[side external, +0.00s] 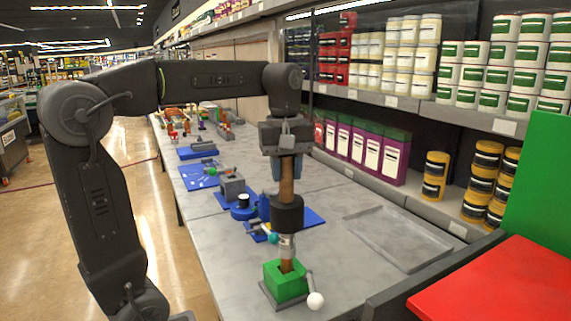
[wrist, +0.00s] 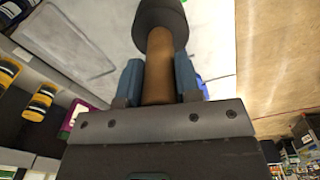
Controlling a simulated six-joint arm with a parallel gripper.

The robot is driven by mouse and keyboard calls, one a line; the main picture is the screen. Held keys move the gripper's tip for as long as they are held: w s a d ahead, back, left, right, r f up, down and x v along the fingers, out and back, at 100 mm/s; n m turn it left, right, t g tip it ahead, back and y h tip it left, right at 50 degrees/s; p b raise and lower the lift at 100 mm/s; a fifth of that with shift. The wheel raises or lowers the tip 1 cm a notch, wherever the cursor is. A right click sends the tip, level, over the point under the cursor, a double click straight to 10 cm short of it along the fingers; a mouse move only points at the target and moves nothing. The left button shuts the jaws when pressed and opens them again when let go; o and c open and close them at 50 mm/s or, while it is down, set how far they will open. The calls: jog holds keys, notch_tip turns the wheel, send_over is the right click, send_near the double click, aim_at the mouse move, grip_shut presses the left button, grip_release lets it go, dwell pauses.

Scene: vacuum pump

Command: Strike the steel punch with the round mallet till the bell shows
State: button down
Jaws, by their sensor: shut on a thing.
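My gripper (side external: 286,170) points down and is shut on the brown handle of the round mallet (side external: 287,213). The mallet hangs upright, its black round head below the jaws. Directly beneath the head, an upright piece with a silvery band (side external: 287,241) and a brown lower part stands in a green block (side external: 286,284). It appears to be the punch; I cannot tell whether the head touches it. In the wrist view, the handle (wrist: 164,65) runs between the blue fingers of my gripper (wrist: 159,80) to the dark head (wrist: 160,18). I cannot make out a bell.
A lever with a white ball (side external: 315,300) sticks out beside the green block. Blue mats with small parts, including a grey block (side external: 232,186), lie behind. An empty grey tray (side external: 392,237) lies to the right. Shelves of tubs and a red surface (side external: 500,286) bound the right.

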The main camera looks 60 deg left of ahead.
jog(key=shift+a+f, duration=0.15)
jog(key=shift+f, duration=0.55)
jog(key=shift+s+r, duration=0.1)
jog(key=shift+r, duration=1.5)
jog(key=shift+f, duration=1.65)
jog(key=shift+r, duration=1.65)
